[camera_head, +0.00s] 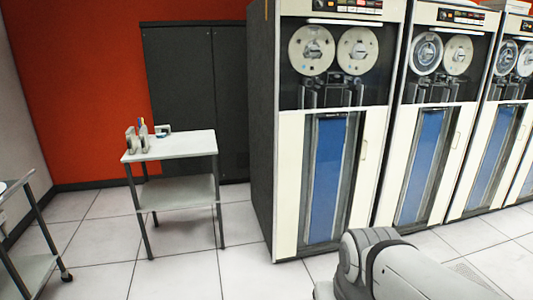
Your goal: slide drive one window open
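A tall cream tape drive (371,160) with a dark side stands nearest, the leftmost of a row. I cannot read a number on it. Its dark upper window area (334,92) shows two pale reels, with a light bar along the top and a white edge along the bottom. I cannot tell whether the window pane is shut. Below it is a blue panel (326,180) with dark borders. My arm shows at the lower right, in front of the drives. My gripper is out of view.
More similar drives (458,130) continue to the right. A small two-shelf cart (185,147) with reels on top stands left of the drive, before a dark cabinet (192,90). Another cart (35,225) is at the left edge. Tiled floor (180,275) is clear in front.

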